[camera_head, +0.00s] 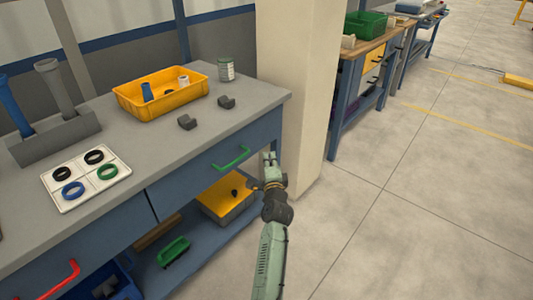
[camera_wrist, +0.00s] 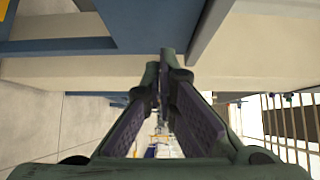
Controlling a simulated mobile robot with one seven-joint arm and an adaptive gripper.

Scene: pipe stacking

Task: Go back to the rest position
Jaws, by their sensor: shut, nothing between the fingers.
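My gripper (camera_head: 270,158) is in front of the workbench's right end, beside the green drawer handle (camera_head: 231,158) and near the beige pillar (camera_head: 312,90). It is away from the things on the bench top. In the wrist view my gripper (camera_wrist: 164,55) has its two fingertips together and holds nothing. My green arm comes up from the bottom of the head view.
The grey workbench (camera_head: 138,185) carries a yellow bin (camera_head: 130,100) with small pipe pieces, a white tray (camera_head: 93,196) with rings, a pipe holder (camera_head: 60,137), a can (camera_head: 226,70) and two dark blocks. Open floor (camera_head: 420,190) lies to the right.

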